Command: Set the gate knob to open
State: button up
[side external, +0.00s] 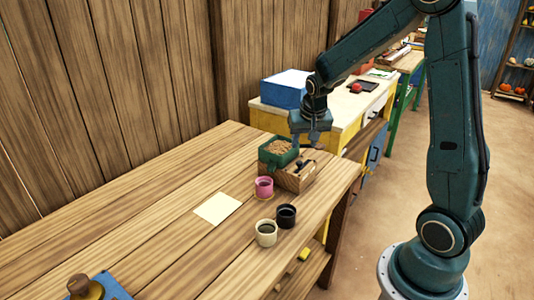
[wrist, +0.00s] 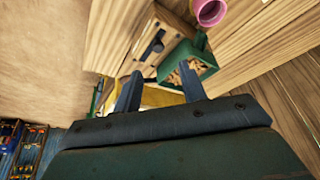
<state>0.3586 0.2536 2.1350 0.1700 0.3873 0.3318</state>
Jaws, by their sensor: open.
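A green hopper (side external: 268,157) with tan pellets stands on a wooden box (side external: 293,182) at the table's far right corner. A small dark knob (side external: 306,163) sits on the box beside the hopper. In the wrist view the knob (wrist: 153,48) looks like a dark bar on the box, beside the green hopper (wrist: 205,58). I cannot tell its setting. My gripper (side external: 313,141) is above the box, apart from the knob. In the wrist view my gripper (wrist: 159,84) has its two fingers spread with nothing between them.
A pink cup (side external: 264,188), a black cup (side external: 286,216) and a cream cup (side external: 266,233) stand in front of the box. A pale card (side external: 217,208) lies left of them. A blue base with a brown knob (side external: 88,288) is at the near left.

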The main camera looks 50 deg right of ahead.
jog(key=shift+v, duration=2)
jog(key=shift+a+r, duration=0.1)
jog(key=s+a+r+n+t+y, duration=0.1)
jog(key=s+a+r+n, duration=0.3)
jog(key=s+a, duration=0.4)
jog(key=s+a+r+n+t+y, duration=0.1)
jog(key=s+a+r+n+y, duration=0.1)
jog(key=s+a+r+n, duration=0.3)
jog(key=s+a, duration=0.4)
jog(key=s, duration=0.2)
jog(key=shift+s+a, duration=0.2)
jog(key=shift+a, duration=0.05)
